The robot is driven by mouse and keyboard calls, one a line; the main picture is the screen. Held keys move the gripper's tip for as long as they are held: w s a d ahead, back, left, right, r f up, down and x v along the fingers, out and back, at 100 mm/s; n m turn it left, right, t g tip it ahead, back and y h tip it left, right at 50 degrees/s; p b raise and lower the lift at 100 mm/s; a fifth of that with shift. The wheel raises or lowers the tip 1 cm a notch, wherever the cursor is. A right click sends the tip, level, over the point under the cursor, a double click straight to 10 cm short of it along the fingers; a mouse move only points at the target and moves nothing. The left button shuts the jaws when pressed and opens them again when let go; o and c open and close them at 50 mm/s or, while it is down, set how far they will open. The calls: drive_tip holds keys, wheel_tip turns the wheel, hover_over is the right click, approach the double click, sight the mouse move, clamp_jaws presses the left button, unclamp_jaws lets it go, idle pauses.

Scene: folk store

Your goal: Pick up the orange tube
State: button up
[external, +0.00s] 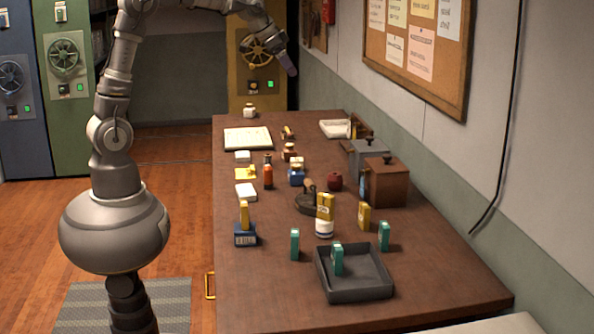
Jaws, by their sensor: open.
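A small upright orange tube (268,175) with a dark top stands on the brown table (300,270), left of the blue ink pot (296,177). My gripper (290,69) hangs in the air beyond the table's far end, well away from the tube. It is small in the picture and nothing shows held in it.
A dark tray (350,285) holds a green piece, and two more green pieces stand near it. Grey and brown lidded boxes (388,183) stand along the wall side. A dark stamp (308,196) sits mid-table. The near right tabletop is clear. A corkboard (417,45) hangs on the wall.

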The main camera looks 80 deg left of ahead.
drive_tip(key=s+d+r+t+b, duration=0.1)
drive_tip(key=s+d+r+t, duration=0.1)
drive_tip(key=d+r, duration=0.4)
drive_tip(key=s+d+r+t+b, duration=0.1)
drive_tip(key=s+d+r+t, duration=0.1)
drive_tip(key=d+r, duration=0.5)
wheel_tip(320, 180, up, 6)
drive_tip(key=shift+d+f+t+b, duration=0.2)
drive_tip(key=shift+t+b, duration=0.2)
drive_tip(key=shift+t, duration=0.5)
drive_tip(key=s+d+r+t, duration=0.1)
drive_tip(key=s+r, duration=0.1)
drive_tip(key=r, duration=0.1)
drive_tip(key=s+d+r+t+b, duration=0.1)
drive_tip(key=s+d+r, duration=0.1)
drive_tip(key=r, duration=0.1)
drive_tip(key=s+d+r+t, duration=0.1)
drive_tip(key=s+d+r, duration=0.1)
drive_tip(key=s+r, duration=0.1)
drive_tip(key=shift+s+d+r+h, duration=0.1)
drive_tip(key=shift+d+r+h, duration=0.05)
drive_tip(key=shift+r+h, duration=0.15)
drive_tip(key=c, duration=0.5)
drive_tip(key=shift+c, duration=0.8)
